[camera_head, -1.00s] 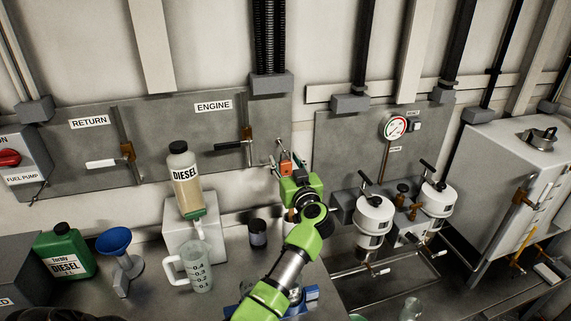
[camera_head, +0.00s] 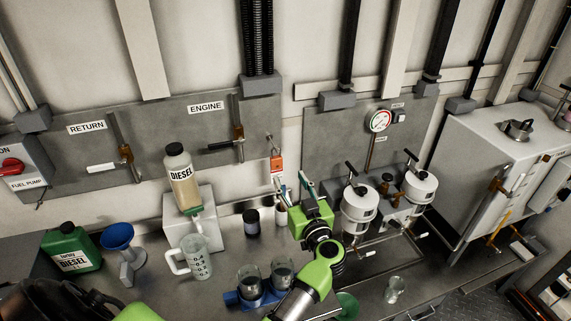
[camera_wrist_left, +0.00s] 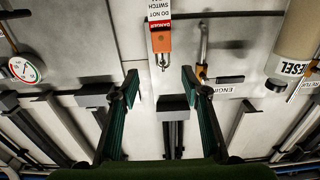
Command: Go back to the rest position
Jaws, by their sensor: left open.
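My left gripper (camera_head: 292,178) is open and empty in front of the wall, its two teal fingers spread and pointing up. In the left wrist view its fingers (camera_wrist_left: 159,78) stand wide apart with nothing between them. An orange padlock with a red and white danger tag (camera_head: 277,165) hangs at the right edge of the ENGINE panel, just beyond the fingers. It also shows upside down in the left wrist view (camera_wrist_left: 161,40), clear of the fingertips. My right gripper is not in view.
White filter housings (camera_head: 358,203) stand close right of the gripper. A DIESEL bottle (camera_head: 182,178), a measuring jug (camera_head: 198,262), a blue funnel (camera_head: 118,238) and a blue holder with glass jars (camera_head: 243,299) are on the left. A large grey cabinet (camera_head: 490,160) is at right.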

